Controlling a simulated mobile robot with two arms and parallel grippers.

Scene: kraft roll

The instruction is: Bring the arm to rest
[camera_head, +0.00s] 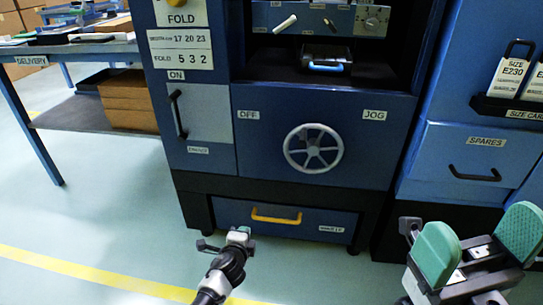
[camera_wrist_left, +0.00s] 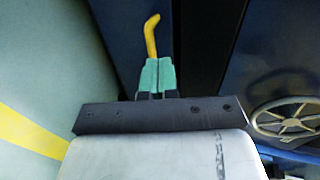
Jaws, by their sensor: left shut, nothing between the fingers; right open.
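My left gripper (camera_head: 238,234) is low in front of the blue machine, left of the yellow drawer handle (camera_head: 276,216) in the head view. In the left wrist view its teal fingers (camera_wrist_left: 157,74) are together with nothing between them. A yellow bar (camera_wrist_left: 152,36), seemingly that handle, shows just beyond the fingertips; I cannot tell whether they touch. My right gripper (camera_head: 480,245) is at the lower right of the head view, its two teal pads wide apart and empty.
The blue machine carries a grey handwheel (camera_head: 313,148) and a black door handle (camera_head: 178,114). A spares drawer (camera_head: 478,160) is at right, near my right gripper. A delivery table (camera_head: 75,50) with boxes stands at left. The floor (camera_head: 90,210) at left is clear.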

